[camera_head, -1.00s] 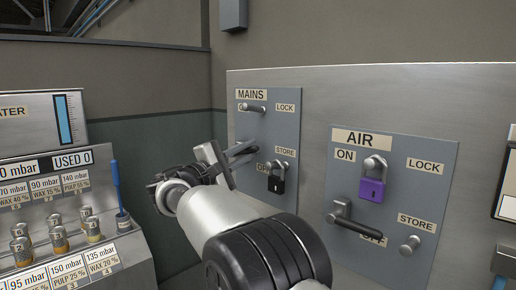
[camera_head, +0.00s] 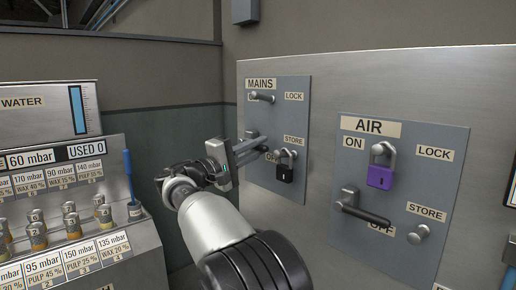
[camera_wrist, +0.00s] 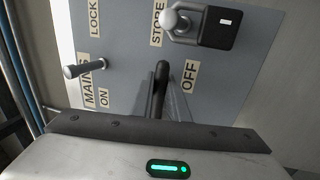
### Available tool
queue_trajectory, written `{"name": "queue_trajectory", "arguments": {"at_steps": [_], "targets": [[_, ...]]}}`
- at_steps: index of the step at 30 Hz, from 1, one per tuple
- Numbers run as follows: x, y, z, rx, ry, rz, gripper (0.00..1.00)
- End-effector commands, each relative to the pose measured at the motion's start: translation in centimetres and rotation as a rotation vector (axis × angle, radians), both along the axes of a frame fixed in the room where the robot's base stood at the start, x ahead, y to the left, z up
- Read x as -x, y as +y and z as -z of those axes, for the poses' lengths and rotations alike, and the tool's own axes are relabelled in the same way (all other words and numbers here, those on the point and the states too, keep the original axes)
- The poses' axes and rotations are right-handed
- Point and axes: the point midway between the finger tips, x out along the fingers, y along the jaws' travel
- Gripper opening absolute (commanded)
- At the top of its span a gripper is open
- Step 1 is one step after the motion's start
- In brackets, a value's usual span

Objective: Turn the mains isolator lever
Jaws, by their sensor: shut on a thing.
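The MAINS panel (camera_head: 300,118) is a grey plate on the left of the metal wall. My gripper (camera_head: 258,151) is at its lower left, shut on the mains isolator lever (camera_head: 251,134). In the head view the fingers hide most of the lever. In the wrist view the dark lever (camera_wrist: 161,80) rises from between the jaws, with the OFF label (camera_wrist: 190,75) close on its right and the ON label (camera_wrist: 104,97) to its left. A black padlock (camera_head: 285,172) hangs on the STORE peg; it also shows in the wrist view (camera_wrist: 218,28). The LOCK peg (camera_head: 263,97) is bare.
The AIR panel (camera_head: 430,190) to the right has a purple padlock (camera_head: 380,177) and its own dark lever (camera_head: 360,210) near OFF.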

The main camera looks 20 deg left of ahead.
Motion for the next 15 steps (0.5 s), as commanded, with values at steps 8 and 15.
{"name": "queue_trajectory", "arguments": {"at_steps": [8, 15], "targets": [[0.00, -0.01, 0.11, -0.002, 0.001, 0.000, 0.33], [0.00, 0.00, 0.07, 0.000, 0.001, 0.000, 0.33]]}}
